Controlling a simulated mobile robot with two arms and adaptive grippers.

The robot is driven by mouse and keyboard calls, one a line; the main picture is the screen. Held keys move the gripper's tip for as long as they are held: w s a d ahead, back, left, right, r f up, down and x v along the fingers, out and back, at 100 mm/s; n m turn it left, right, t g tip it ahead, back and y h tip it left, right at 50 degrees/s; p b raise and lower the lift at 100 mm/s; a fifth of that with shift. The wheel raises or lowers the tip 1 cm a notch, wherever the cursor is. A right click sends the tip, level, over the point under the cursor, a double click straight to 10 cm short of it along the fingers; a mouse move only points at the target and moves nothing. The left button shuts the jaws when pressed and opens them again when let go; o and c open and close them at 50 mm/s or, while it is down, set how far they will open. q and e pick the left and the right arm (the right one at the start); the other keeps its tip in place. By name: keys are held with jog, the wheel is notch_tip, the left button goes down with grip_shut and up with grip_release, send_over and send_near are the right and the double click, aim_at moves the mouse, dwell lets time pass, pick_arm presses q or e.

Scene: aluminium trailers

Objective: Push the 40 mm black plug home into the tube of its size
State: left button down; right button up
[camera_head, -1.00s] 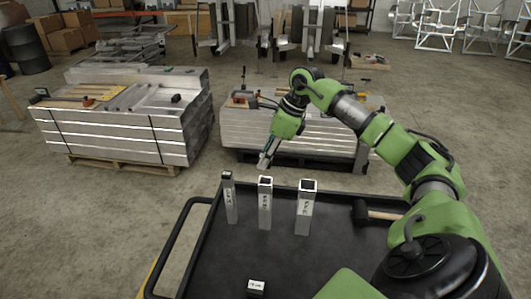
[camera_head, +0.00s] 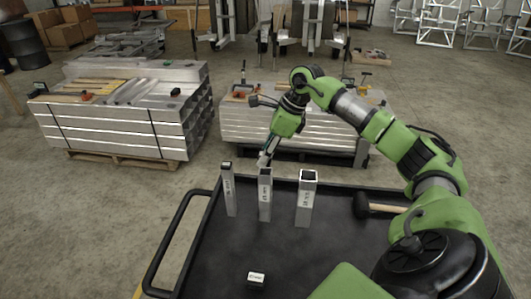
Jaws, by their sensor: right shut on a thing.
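Three square aluminium tubes stand upright in a row on the black tray: a thin left tube (camera_head: 230,195), a middle tube (camera_head: 265,202) and a wider right tube (camera_head: 304,206). The left tube's top looks dark. The right tube's mouth looks dark and open. My right gripper (camera_head: 264,160) points down at the top of the middle tube, shut on what looks like the black plug. The plug is mostly hidden and tiny here; I cannot tell how far it is in the tube. My left gripper is not in view.
The black tray (camera_head: 215,255) has a raised rim and a handle at its left. A mallet (camera_head: 380,207) lies right of the tubes. Pallets of aluminium profiles (camera_head: 115,135) stand beyond. The tray's front left is clear.

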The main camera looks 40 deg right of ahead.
jog(key=shift+f+b, duration=1.2)
jog(key=shift+f, duration=0.65)
jog(key=shift+o, duration=0.2)
jog(key=shift+f, duration=0.15)
jog(key=shift+s+a+f, duration=0.1)
jog(key=shift+s, duration=0.05)
jog(key=o, duration=1)
jog(key=shift+o, duration=0.2)
